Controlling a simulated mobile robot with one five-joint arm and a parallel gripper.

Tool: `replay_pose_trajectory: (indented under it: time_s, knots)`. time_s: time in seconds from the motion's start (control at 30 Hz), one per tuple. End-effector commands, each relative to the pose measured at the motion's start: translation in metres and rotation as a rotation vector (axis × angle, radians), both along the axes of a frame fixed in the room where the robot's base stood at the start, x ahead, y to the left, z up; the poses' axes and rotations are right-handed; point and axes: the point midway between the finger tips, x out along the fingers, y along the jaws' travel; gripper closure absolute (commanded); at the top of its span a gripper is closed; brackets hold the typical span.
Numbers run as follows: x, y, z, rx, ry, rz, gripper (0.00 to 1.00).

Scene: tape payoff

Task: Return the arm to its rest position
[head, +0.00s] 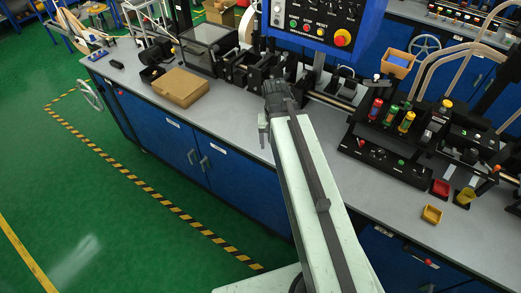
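My arm (318,205) reaches up from the bottom of the head view, pale with a dark strip along it. My gripper (264,130) seems to be the small grey part at that end. It is small and partly hidden by the arm, so I cannot tell whether its fingers are open or shut. I see nothing held in it.
The bench (232,125) carries a cardboard box (180,87) at left, black machinery behind the wrist, and a device with coloured knobs (407,122) at right. A blue control panel (322,22) stands above. Green floor (130,225) with striped tape is clear at left.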

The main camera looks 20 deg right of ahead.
Motion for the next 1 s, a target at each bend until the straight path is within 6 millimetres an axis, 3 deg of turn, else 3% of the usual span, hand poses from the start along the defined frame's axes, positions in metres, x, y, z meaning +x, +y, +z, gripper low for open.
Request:
replay_pose_trajectory:
  time_s: [0.03,0.1,0.2,0.43,0.53,1.0]
  knots:
    - [-0.006,0.033,0.000,0.016,0.004,0.112,0.28]
    - [-0.011,0.064,0.000,0.035,0.008,0.229,0.28]
    - [-0.014,0.082,0.000,0.046,0.012,0.308,0.28]
    - [-0.013,0.083,-0.001,0.048,0.011,0.318,0.28]
    - [-0.013,0.083,-0.009,0.048,0.011,0.317,0.28]
    - [-0.013,0.083,-0.006,0.048,0.011,0.316,0.28]
